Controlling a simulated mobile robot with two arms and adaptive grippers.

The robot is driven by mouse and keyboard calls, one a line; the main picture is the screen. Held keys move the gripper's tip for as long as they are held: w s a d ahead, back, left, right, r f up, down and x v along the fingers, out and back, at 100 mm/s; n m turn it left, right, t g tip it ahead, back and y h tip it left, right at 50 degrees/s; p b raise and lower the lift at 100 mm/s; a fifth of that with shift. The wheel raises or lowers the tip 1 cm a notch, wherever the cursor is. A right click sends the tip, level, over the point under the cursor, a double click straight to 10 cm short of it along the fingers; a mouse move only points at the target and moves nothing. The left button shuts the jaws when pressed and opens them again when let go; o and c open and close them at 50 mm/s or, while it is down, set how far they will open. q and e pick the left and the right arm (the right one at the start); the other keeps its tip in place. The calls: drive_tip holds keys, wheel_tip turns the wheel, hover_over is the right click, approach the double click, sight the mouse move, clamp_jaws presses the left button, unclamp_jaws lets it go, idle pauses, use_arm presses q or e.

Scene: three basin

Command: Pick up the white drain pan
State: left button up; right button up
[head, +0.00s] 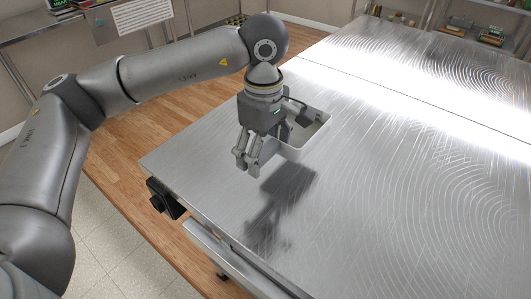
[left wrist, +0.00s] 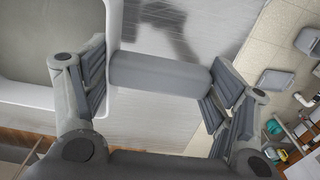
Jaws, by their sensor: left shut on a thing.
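The white drain pan (head: 294,154) shows in the head view behind and to the right of my left gripper (head: 246,164), over the left part of the metal table, partly hidden by the gripper. In the left wrist view its white rim (left wrist: 117,30) and grey inside fill the left side, next to one finger of my left gripper (left wrist: 158,85). A grey bar (left wrist: 160,72) spans between the finger pads, and the gripper is shut on it at the pan's side. Where the bar joins the pan is hidden. My right gripper is not in view.
The brushed metal table (head: 380,200) is clear to the right and front, with strong glare at the back. Shelves with small goods (head: 470,28) stand at the back right. The wooden floor (head: 195,110) lies beyond the table's left edge.

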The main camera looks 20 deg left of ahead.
use_arm(q)
drive_tip(key=s+d+r+b, duration=0.2)
drive_tip(key=s+r, duration=0.3)
drive_tip(key=s, duration=0.4)
drive_tip(key=shift+s, duration=0.25)
idle(0.3)
drive_tip(key=o, duration=0.9)
drive_tip(key=c, duration=0.7)
